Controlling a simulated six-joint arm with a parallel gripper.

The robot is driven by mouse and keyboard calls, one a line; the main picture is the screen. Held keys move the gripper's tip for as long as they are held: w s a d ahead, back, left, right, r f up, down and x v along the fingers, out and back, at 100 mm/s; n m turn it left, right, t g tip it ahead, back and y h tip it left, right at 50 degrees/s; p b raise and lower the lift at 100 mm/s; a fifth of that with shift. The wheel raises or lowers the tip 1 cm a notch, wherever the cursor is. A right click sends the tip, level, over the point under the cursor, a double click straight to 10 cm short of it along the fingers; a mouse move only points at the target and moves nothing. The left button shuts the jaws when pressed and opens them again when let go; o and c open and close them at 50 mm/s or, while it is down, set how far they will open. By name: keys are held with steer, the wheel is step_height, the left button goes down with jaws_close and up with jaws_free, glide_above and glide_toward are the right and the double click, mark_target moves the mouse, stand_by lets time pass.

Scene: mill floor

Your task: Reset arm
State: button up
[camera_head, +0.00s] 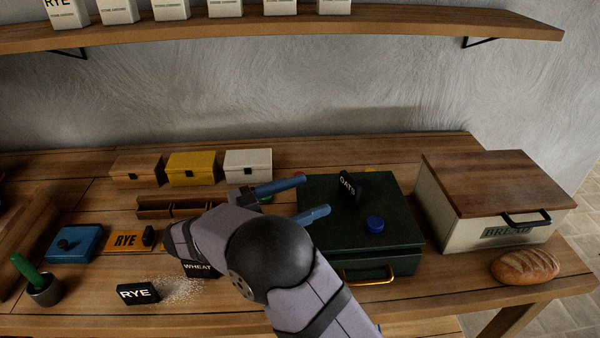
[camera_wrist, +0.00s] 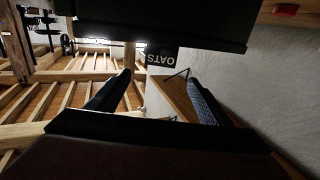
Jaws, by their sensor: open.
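My gripper (camera_head: 315,194) is open, its two blue fingers reaching right over the left part of the dark green box (camera_head: 330,235). It is empty. A black OATS block (camera_head: 350,188) stands slightly tilted on the box lid, a little right of the fingertips. In the wrist view the OATS block (camera_wrist: 162,57) shows upside down beyond the gap between the fingers (camera_wrist: 160,77), apart from them. My arm covers part of the table and part of a WHEAT block (camera_head: 198,268).
A blue knob (camera_head: 375,222) is on the green box. A bread box (camera_head: 490,205) and a loaf (camera_head: 525,266) are at right. A RYE block (camera_head: 138,293) lies by spilled flour. Brown, yellow (camera_head: 194,168) and white boxes line the back. A shelf (camera_head: 400,26) hangs above.

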steer(key=s+d+n+g, duration=0.1)
steer(key=s+d+n, duration=0.2)
steer(key=s+d+r+n+g, duration=0.1)
steer(key=s+d+n, duration=0.2)
steer(key=s+d+r+n+g+p, duration=0.1)
steer(key=s+d+n, duration=0.2)
steer(key=shift+s+d+y, duration=0.25)
steer(key=shift+s+y, duration=0.05)
steer(key=s+d+f+n+g+y+p, duration=0.2)
steer(key=s+d+f+g+y+p, duration=0.15)
steer(key=s+y, duration=0.2)
steer(key=s+d+f+n+g+y+p, duration=0.25)
steer(key=s+f+y, duration=0.2)
steer(key=s, duration=0.25)
steer(key=shift+w+a+f+t+y+p, duration=0.1)
steer(key=shift+a+f+t+y+p, duration=0.2)
steer(key=shift+a+y+p, duration=0.5)
steer(key=shift+w+a+f+t+y+p, duration=0.15)
steer(key=shift+a+t+y+p, duration=0.3)
steer(key=shift+a+y, duration=0.65)
steer(key=shift+w+a+f+t+y+p, duration=0.1)
steer(key=shift+a+f+t+y+p, duration=0.2)
steer(key=shift+a+y+p, duration=0.65)
steer(key=shift+d+r+b, duration=0.1)
steer(key=shift+d+b, duration=0.05)
steer(key=shift+b, duration=0.15)
